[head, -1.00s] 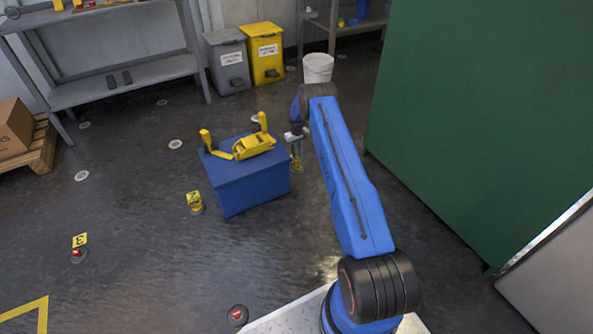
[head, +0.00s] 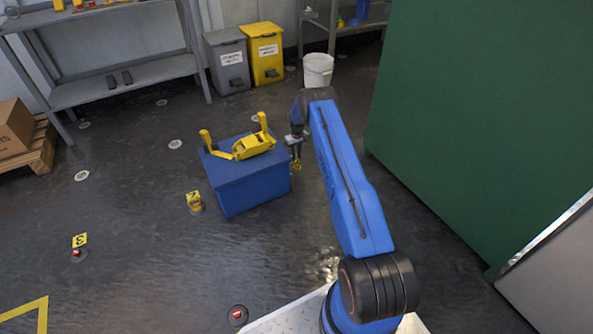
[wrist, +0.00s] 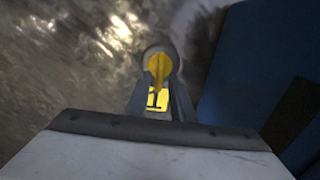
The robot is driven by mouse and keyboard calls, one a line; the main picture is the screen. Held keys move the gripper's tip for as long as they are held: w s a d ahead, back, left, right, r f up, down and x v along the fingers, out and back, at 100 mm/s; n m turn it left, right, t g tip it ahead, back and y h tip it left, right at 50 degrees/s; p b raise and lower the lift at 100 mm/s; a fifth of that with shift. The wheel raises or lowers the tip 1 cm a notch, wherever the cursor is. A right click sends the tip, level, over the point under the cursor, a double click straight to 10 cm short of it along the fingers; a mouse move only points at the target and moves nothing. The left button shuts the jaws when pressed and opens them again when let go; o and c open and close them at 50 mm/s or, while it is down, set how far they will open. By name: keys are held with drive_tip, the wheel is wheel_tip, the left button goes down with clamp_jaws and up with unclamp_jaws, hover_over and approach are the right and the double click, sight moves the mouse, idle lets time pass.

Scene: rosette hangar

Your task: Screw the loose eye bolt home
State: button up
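My gripper (head: 296,152) hangs just right of the blue box in the head view. In the wrist view its two dark fingers close in on the yellow eye of an eye bolt (wrist: 158,64). A yellow tag marked 1 (wrist: 157,99) shows between the fingers, and a round grey collar lies behind the eye. In the head view the eye bolt is a small yellow shape (head: 297,166) below the fingers. Its shank is hidden. Another yellow fitting with a tag marked 2 (head: 194,199) stands on the floor left of the box.
The blue box (head: 250,190) carries a yellow device (head: 252,146) with upright handles. A red fitting with tag 3 (head: 78,251) is at left. Round floor sockets (head: 81,176) dot the dark floor. A green wall (head: 480,120) bounds the right; bins (head: 266,58) and a white bucket (head: 318,69) stand behind.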

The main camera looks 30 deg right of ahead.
drive_tip(key=shift+f, duration=0.2)
drive_tip(key=shift+f, duration=0.8)
drive_tip(key=shift+c, duration=0.4)
clamp_jaws()
drive_tip(key=m, duration=0.9)
drive_tip(key=shift+m, duration=0.4)
